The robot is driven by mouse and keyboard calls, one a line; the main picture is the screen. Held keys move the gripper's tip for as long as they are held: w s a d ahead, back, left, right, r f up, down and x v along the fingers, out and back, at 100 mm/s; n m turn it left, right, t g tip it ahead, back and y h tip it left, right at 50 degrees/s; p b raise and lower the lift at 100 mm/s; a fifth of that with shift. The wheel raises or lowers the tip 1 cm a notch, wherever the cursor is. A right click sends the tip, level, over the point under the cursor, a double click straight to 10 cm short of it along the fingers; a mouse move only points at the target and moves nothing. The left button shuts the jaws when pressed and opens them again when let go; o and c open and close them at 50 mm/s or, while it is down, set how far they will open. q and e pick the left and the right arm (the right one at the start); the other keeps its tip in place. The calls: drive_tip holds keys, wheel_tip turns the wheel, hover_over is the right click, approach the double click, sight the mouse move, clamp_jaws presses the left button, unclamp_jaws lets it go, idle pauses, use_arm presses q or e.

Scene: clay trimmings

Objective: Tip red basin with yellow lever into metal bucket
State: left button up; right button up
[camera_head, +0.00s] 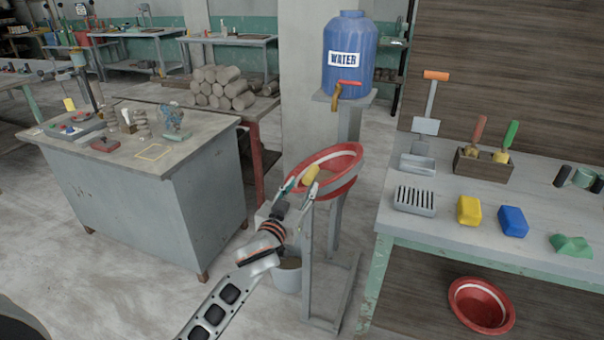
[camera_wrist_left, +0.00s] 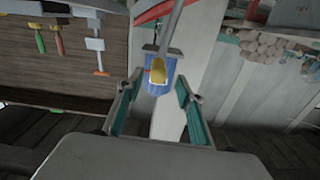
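The red basin (camera_head: 345,163) with a white inner band sits tilted on a grey metal stand. Its yellow lever (camera_head: 311,173) points toward my left gripper (camera_head: 300,188). In the left wrist view, which is upside down, the fingers of the left gripper (camera_wrist_left: 158,82) are spread apart. The yellow lever (camera_wrist_left: 158,72) shows in the gap near their tips, with no visible contact. Part of the red basin (camera_wrist_left: 155,11) shows at the top there. The metal bucket (camera_head: 288,278) stands on the floor below, partly hidden by my left arm. My right gripper is not in view.
A blue water jug (camera_head: 350,57) stands behind the basin. At right, a workbench (camera_head: 470,235) holds tools, a yellow block (camera_head: 469,209) and a blue block (camera_head: 512,221). Another red basin (camera_head: 482,306) lies below it. A grey cabinet table (camera_head: 130,200) stands left.

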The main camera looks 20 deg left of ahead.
sight(311, 173)
use_arm(q)
drive_tip(key=shift+w+d+b, duration=0.15)
drive_tip(key=shift+w+b, duration=0.05)
drive_tip(key=shift+w, duration=1.75)
drive_tip(key=shift+w+d+b, duration=0.1)
drive_tip(key=shift+w+b, duration=0.05)
drive_tip(key=shift+w, duration=1.8)
drive_tip(key=shift+c, duration=0.4)
clamp_jaws()
drive_tip(key=shift+a+r, duration=0.1)
